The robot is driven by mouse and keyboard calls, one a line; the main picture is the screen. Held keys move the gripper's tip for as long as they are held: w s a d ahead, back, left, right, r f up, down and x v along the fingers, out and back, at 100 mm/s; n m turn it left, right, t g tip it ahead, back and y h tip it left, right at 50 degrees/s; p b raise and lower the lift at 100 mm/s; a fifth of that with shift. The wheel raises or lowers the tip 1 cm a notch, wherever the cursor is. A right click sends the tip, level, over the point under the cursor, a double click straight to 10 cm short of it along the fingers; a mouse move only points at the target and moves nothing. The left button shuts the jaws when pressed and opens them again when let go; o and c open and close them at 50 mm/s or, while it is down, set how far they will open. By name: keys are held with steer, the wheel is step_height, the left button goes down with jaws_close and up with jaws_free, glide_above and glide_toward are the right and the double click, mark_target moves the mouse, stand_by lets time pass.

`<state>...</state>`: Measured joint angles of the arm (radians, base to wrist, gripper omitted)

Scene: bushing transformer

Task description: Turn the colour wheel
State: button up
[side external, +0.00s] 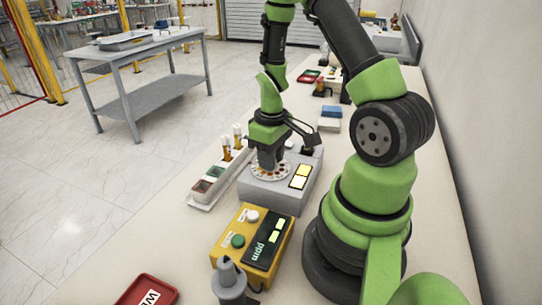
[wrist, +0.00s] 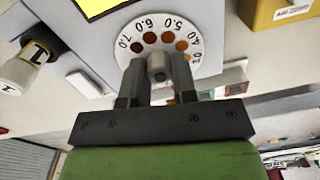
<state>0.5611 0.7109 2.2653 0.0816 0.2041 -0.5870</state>
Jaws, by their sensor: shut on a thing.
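The colour wheel (side external: 256,172) is a white disc on top of a grey box (side external: 277,195), with a ring of brown and orange spots. In the wrist view the wheel (wrist: 183,27) shows printed numbers such as 4.0, 5.0, 6.0 and 7.0 beside the spots. My gripper (side external: 268,165) points down onto the wheel from above. In the wrist view my gripper (wrist: 157,75) has its two fingers on either side of a grey round knob (wrist: 158,62) at the wheel's middle, shut on it. The fingers hide the near part of the wheel.
A yellow meter marked ppm (side external: 252,243) stands in front of the grey box. A white tray (side external: 208,186) with vials is on its left. A blue block (side external: 331,112) sits behind.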

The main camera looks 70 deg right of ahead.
steer(key=shift+m, duration=3.5)
steer(key=o, duration=0.9)
step_height(320, 180, up, 10)
steer(key=shift+s, duration=0.1)
